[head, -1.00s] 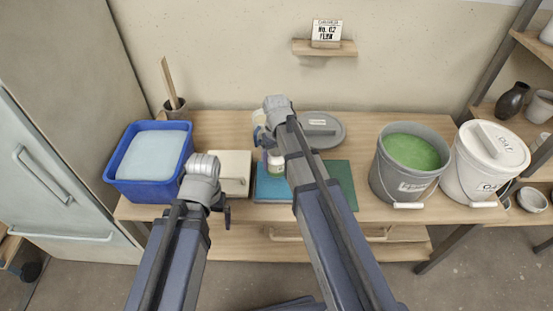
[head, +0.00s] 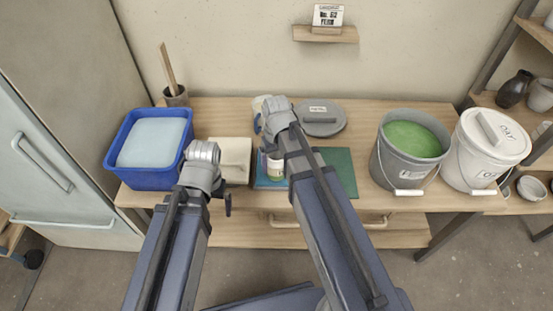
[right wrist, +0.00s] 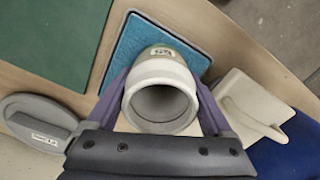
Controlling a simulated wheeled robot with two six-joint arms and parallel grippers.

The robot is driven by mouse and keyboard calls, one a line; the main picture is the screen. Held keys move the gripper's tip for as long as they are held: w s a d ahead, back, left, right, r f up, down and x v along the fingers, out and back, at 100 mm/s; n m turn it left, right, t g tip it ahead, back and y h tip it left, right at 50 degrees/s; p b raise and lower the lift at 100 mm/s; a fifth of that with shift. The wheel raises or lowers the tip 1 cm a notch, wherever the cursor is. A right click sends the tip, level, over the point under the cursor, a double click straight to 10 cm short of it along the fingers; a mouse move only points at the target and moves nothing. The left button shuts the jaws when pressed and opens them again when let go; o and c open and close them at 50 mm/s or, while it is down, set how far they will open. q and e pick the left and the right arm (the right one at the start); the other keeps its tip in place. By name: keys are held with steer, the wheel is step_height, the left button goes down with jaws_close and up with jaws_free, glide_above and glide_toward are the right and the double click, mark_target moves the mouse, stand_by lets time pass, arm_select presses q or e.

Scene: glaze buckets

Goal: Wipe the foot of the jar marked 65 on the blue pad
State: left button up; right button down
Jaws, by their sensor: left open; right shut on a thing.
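The jar (head: 275,167) shows partly behind my right arm in the head view. It is over the blue pad (head: 268,183), which also shows beyond it in the right wrist view (right wrist: 124,50). The foot is hidden, so I cannot tell whether it touches the pad. My left gripper (head: 228,204) is open, left of the pad.
A green mat (head: 341,168) lies right of the blue pad. A cream block (head: 236,153) and a blue tub (head: 132,178) stand left. A grey lid (head: 322,122) lies behind. A bucket of green glaze (head: 382,174) and a white lidded bucket (head: 463,172) stand right.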

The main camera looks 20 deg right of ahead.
step_height(320, 180, up, 7)
steer(key=p, duration=0.7)
stand_by(0.3)
